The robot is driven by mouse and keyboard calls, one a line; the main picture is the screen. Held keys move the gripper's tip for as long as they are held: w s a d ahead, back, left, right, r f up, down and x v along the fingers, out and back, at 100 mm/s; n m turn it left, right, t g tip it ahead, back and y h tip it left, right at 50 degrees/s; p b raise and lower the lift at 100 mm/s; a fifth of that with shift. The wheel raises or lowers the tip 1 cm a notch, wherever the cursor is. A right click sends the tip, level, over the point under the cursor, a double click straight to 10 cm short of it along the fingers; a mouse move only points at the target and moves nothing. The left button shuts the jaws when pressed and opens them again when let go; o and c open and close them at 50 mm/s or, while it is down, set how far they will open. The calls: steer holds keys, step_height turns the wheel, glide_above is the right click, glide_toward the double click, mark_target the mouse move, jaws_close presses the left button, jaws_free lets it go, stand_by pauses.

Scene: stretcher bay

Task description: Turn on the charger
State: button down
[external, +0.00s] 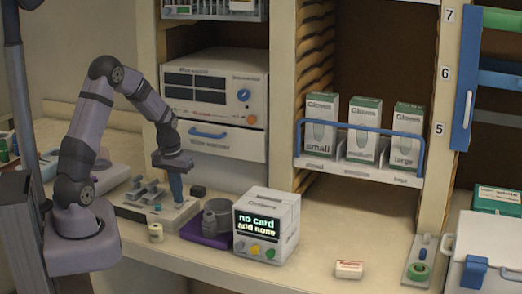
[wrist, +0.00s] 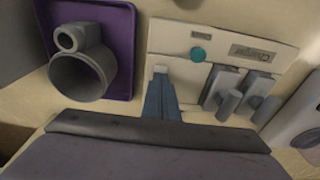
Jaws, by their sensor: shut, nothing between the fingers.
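The charger (external: 130,212) is a flat pale unit on the counter with grey slots and upright grey pieces in them. In the wrist view the charger (wrist: 223,48) shows a teal round button (wrist: 198,54), a label plate and grey handled pieces (wrist: 228,100). My gripper (external: 178,198) points down over the right end of the charger, its blue fingers together and empty. In the wrist view my gripper (wrist: 162,84) has its tips at a small white piece (wrist: 160,69), perhaps a switch, left of the teal button. I cannot tell whether they touch.
A purple tray (external: 196,230) with a grey cup-like part stands just right of the charger. A white box with a lit display (external: 266,225) stands further right. A small cream spool (external: 156,232) is in front.

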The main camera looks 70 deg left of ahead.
mark_target(180, 203)
steer(key=r+p, duration=0.2)
steer(key=r, duration=0.1)
steer(key=r+p, duration=0.1)
steer(key=shift+s+d+r, duration=0.25)
steer(key=shift+d, duration=0.05)
steer(key=shift+r+b, duration=0.25)
steer(key=shift+b, duration=0.25)
step_height(180, 203, up, 9)
steer(key=s+d+b, duration=0.1)
steer(key=b, duration=0.1)
steer(key=shift+s+d+f, duration=0.15)
steer(key=shift+f, duration=0.05)
steer(key=shift+w+a+f+b, duration=0.25)
steer(key=shift+b, duration=1.55)
steer(key=shift+b, duration=0.5)
steer(key=shift+w+a+r+b, duration=0.1)
steer(key=shift+r+b, duration=0.25)
steer(key=shift+b, duration=0.15)
steer(key=f+p, duration=0.1)
steer(key=f, duration=0.3)
steer(key=w+a+f+p, duration=0.1)
steer(key=f, duration=0.4)
steer(key=w+a+f+p, duration=0.1)
steer(key=f+p, duration=0.1)
steer(key=f, duration=0.2)
steer(key=shift+f, duration=0.35)
